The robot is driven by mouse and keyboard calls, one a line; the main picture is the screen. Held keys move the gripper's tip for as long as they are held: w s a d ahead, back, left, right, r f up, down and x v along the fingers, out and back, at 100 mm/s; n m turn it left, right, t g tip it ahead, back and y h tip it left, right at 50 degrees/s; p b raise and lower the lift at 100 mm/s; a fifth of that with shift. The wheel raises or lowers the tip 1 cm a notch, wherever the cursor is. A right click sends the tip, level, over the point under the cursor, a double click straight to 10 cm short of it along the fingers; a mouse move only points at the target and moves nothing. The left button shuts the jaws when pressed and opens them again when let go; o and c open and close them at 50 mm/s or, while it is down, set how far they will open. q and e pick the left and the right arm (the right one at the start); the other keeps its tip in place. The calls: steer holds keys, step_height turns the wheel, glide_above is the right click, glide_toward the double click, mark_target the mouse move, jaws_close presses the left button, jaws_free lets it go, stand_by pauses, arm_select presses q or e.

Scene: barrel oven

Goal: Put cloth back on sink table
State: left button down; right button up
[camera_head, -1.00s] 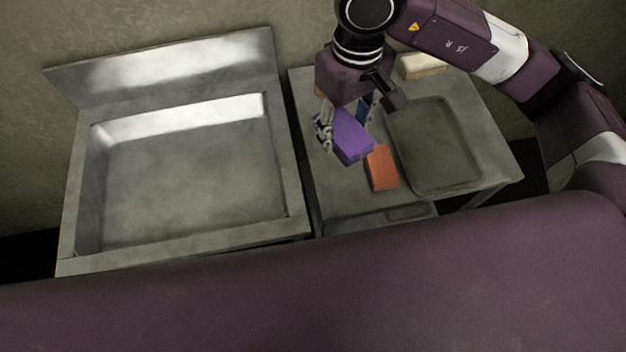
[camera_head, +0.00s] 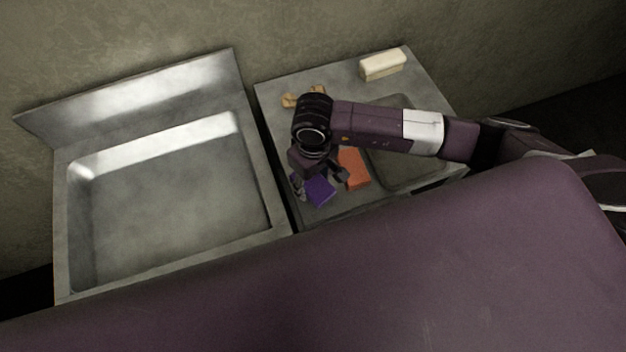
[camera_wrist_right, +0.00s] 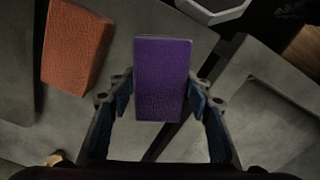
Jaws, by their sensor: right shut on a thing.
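The purple cloth (camera_head: 320,191) is a folded, block-like piece. It also shows in the right wrist view (camera_wrist_right: 162,70), upright between the fingers. My right gripper (camera_head: 318,182) is shut on it, with a finger on each side in the wrist view (camera_wrist_right: 160,97). The cloth is over the front left part of the grey metal table (camera_head: 268,98), close to the gap beside the large sink (camera_head: 165,200). I cannot tell whether it touches the tabletop. My left gripper is not in view.
An orange block (camera_head: 354,168) lies just right of the purple cloth, beside a shallow recessed basin (camera_head: 400,172) partly hidden by my arm. A cream block (camera_head: 382,65) stands at the back of the table. A small tan item (camera_head: 290,100) lies behind my wrist.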

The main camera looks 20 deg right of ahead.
steer(key=shift+f, duration=0.5)
steer(key=shift+f, duration=0.1)
steer(key=shift+f+b, duration=0.1)
steer(key=shift+b, duration=0.2)
steer(key=o, duration=1)
